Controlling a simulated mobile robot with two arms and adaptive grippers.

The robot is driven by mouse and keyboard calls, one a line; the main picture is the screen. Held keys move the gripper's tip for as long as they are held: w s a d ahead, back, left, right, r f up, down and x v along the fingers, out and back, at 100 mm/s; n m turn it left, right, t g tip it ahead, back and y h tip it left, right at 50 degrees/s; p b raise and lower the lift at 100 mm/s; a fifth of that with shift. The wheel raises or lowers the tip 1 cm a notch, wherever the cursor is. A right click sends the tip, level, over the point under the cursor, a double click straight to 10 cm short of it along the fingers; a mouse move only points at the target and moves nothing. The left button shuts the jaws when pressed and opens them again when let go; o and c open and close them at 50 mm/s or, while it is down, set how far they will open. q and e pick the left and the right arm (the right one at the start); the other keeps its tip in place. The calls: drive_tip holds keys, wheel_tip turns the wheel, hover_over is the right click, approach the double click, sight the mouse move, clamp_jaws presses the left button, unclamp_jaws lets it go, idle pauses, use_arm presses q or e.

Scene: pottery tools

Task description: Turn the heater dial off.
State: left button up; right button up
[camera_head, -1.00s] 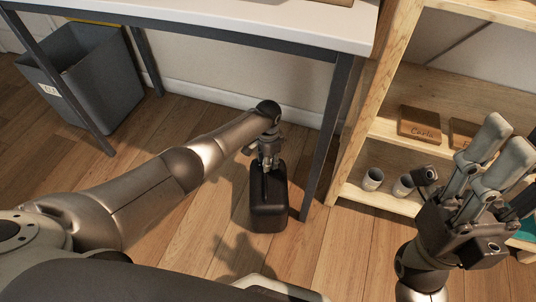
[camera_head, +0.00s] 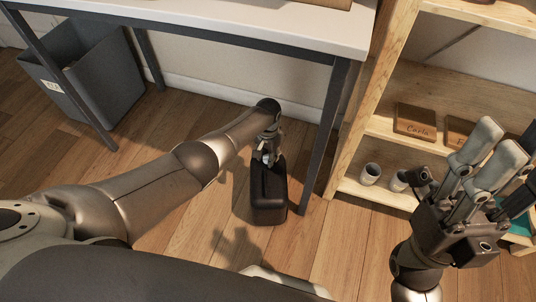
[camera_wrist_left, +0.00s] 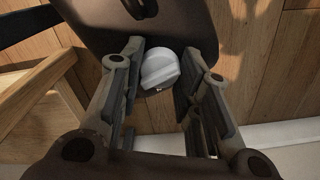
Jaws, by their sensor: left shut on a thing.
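The heater (camera_head: 268,195) is a dark, box-shaped body standing on the wooden floor by the table leg. Its dial (camera_wrist_left: 160,68) is a round pale knob with a raised grip bar, seen in the left wrist view. My left gripper (camera_head: 268,153) reaches down to the top of the heater. In the left wrist view its fingers (camera_wrist_left: 162,62) stand on either side of the dial and are shut on it. In the head view the dial is mostly hidden by the gripper. My right gripper (camera_head: 470,165) is open and empty, raised in front of the shelf.
A white-topped table (camera_head: 300,30) with dark metal legs stands over the area behind the heater. A wooden shelf (camera_head: 375,120) with cups (camera_head: 370,174) and a name plaque (camera_head: 415,122) is at the right. A grey bin (camera_head: 95,80) stands at the left.

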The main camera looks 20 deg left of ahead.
use_arm(q)
drive_tip(key=o, duration=1)
drive_tip(key=shift+o, duration=0.2)
drive_tip(key=shift+r, duration=0.2)
wheel_tip(320, 180, up, 12)
drive_tip(key=shift+f, duration=0.15)
idle(0.3)
